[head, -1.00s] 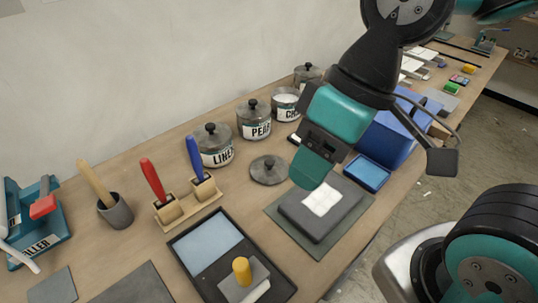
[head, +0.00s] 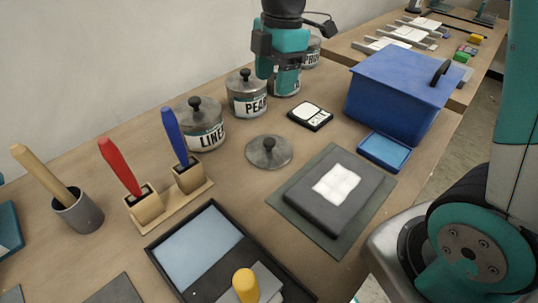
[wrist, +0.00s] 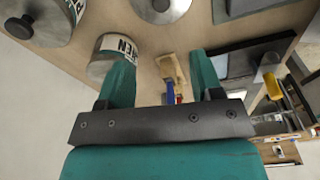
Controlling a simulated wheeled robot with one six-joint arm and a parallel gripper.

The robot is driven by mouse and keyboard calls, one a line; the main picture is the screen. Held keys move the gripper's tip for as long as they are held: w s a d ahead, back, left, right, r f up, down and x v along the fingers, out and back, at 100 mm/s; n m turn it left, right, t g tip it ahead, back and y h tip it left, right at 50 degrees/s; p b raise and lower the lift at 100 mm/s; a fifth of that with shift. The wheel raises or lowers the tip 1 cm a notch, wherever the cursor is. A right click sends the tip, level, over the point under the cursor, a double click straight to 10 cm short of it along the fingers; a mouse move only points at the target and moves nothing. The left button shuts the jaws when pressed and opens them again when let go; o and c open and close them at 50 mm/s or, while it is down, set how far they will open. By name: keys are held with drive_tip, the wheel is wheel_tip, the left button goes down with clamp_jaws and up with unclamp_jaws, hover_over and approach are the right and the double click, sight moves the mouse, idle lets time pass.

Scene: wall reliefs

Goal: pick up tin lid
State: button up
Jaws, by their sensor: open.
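The tin lid (head: 269,152) is a round grey metal disc with a dark knob. It lies flat on the wooden table (head: 235,183), knob up, in front of the labelled tins. Part of a round grey lid (wrist: 162,8) shows at the top edge of the wrist view; it may be the same one. My gripper (head: 280,82) hangs over the back row of tins, behind the tin lid and apart from it. In the wrist view its two teal fingers (wrist: 162,75) stand wide apart with nothing held between them.
Lidded tins (head: 203,125) and (head: 247,95) stand behind the lid; another is partly hidden by my gripper. A small scale (head: 311,115), blue box (head: 400,95), blue tray (head: 384,151) and dark slab (head: 310,207) lie to the right. A brush holder (head: 165,203) stands left. Table around the lid is bare.

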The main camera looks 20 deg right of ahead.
hover_over(269, 140)
wheel_tip(269, 140, down, 11)
drive_tip(key=shift+r, duration=0.15)
drive_tip(key=shift+s+f+p, duration=0.1)
drive_tip(key=shift+f+p, duration=0.3)
drive_tip(key=shift+f, duration=2.3)
drive_tip(key=c, duration=1)
drive_tip(key=shift+r, duration=0.1)
